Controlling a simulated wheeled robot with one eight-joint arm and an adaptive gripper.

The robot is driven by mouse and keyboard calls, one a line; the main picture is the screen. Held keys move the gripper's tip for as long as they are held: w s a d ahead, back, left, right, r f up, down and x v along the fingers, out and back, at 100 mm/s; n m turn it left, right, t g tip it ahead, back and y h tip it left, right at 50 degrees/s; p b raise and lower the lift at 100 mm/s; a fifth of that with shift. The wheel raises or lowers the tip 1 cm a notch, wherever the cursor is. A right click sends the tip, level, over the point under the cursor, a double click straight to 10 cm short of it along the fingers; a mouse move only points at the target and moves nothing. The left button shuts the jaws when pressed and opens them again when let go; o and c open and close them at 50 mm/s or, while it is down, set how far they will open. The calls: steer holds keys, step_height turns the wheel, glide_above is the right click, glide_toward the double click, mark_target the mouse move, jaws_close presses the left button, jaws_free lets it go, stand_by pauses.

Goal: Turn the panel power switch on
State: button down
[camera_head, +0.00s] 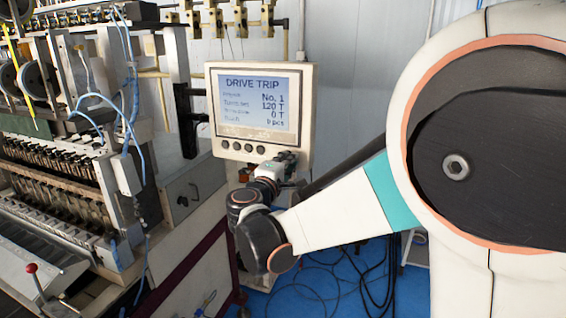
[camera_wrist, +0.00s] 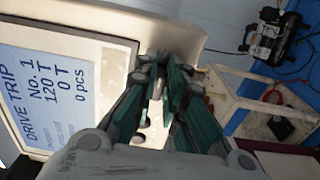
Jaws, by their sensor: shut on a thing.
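The control panel (camera_head: 303,90) is a cream box with a lit screen (camera_head: 254,98) reading "DRIVE TRIP", "No. 1", "120 T", "0 T" and "0 pcs". The panel also fills the left of the wrist view (camera_wrist: 185,33), turned on its side. My gripper (camera_head: 288,158) is at the panel's lower right corner. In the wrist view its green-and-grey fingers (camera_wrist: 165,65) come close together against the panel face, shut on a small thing. That thing is at the panel power switch's place, but the fingers hide it, so its position cannot be read.
Several round dark buttons (camera_head: 248,148) line the panel below the screen. The coil winder (camera_head: 60,170) stands at left, with a red-knobbed lever (camera_head: 32,270). Loose cables (camera_head: 375,275) lie on the blue floor. A white frame (camera_wrist: 235,95) shows beyond the gripper.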

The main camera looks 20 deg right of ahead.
steer(key=shift+w+r, duration=0.1)
stand_by(0.4)
steer(key=c, duration=1.7)
jaws_free()
steer(key=shift+o, duration=0.2)
